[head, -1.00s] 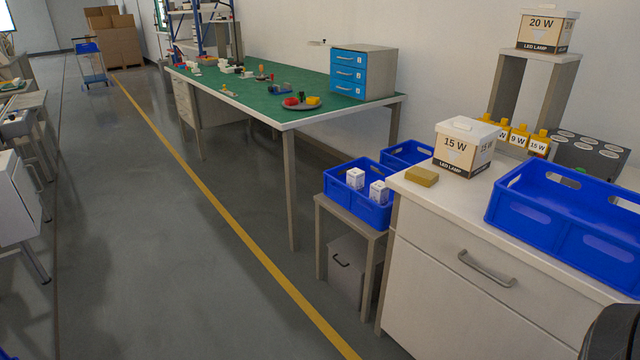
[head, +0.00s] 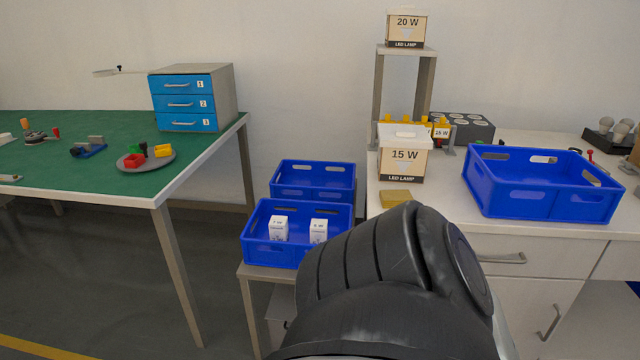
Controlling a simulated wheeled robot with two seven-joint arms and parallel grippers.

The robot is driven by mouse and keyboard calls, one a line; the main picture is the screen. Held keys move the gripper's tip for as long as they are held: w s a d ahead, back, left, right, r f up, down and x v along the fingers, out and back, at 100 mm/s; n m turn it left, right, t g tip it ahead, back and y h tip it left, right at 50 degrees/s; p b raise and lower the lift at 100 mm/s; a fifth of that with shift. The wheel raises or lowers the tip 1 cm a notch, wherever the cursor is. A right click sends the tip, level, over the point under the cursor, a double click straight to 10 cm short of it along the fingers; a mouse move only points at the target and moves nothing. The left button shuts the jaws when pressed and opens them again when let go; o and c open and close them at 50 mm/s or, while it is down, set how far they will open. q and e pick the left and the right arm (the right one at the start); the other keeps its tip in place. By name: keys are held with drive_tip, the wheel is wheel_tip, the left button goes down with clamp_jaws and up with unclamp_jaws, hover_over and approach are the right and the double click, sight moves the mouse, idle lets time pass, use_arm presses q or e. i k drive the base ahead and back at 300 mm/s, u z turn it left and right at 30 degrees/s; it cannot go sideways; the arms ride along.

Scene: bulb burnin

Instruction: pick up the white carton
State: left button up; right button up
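Two small white cartons stand upright in the front blue crate (head: 270,255) on a low stand. The left white carton (head: 278,228) is near the crate's middle, and the right white carton (head: 318,231) is closer to my arm. Larger cream boxes with dark bands also show: a 15 W LED lamp box (head: 403,158) on the white counter and a 20 W LED lamp box (head: 406,29) on a raised shelf. A dark link of my own arm fills the lower middle of the head view and hides part of the stand and counter front. Neither gripper is in view.
A second blue crate (head: 314,178) stands behind the front one. A large blue crate (head: 544,207) and a tan block (head: 395,197) are on the white counter (head: 440,194). A green-topped table (head: 60,165) with a blue drawer unit (head: 185,103) is at left.

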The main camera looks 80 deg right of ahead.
sight(319, 227)
drive_tip(key=z, duration=1.05)
drive_tip(key=i, duration=1.1)
drive_tip(key=z, duration=1.1)
